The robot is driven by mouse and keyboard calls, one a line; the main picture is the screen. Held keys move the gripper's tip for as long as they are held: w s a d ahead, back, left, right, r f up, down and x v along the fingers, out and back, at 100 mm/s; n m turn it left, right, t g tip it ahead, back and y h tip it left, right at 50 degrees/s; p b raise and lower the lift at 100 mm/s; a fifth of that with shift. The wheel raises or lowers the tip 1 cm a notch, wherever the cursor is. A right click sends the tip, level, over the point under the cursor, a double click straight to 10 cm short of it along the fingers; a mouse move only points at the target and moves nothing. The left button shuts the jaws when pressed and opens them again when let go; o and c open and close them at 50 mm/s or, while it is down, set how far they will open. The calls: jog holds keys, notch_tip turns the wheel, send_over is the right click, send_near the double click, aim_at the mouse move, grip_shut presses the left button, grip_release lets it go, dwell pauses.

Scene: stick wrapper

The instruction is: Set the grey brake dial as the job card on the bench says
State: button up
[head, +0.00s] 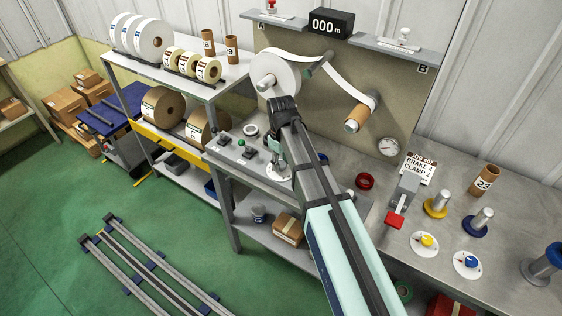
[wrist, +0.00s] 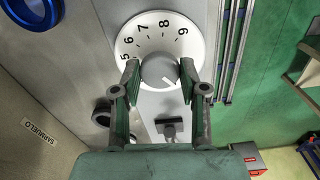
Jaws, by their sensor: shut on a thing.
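The grey brake dial knob (wrist: 157,70) sits on a white round plate (wrist: 135,43) with black numbers; 5 to 9 show in the wrist view. A white mark on the knob points to the lower right, and the number there is hidden. My gripper (wrist: 160,74) is shut on the knob, one finger on each side. In the head view my gripper (head: 279,158) is over the white plate (head: 276,175), which is partly hidden. The job card (head: 419,167) at the back of the bench reads "BRAKE 4" and "CLAMP 2".
A yellow dial (head: 425,243) and a blue dial (head: 467,263) are on the right of the bench. A red-handled grey clamp (head: 402,194) stands near the card. A green button (head: 241,142) and black switches are left of my gripper. A white roll (head: 273,75) hangs behind.

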jog(key=m, duration=1.1)
jog(key=shift+m, duration=0.3)
jog(key=m, duration=1)
jog(key=shift+m, duration=0.4)
jog(key=o, duration=1.1)
jog(key=shift+o, duration=0.2)
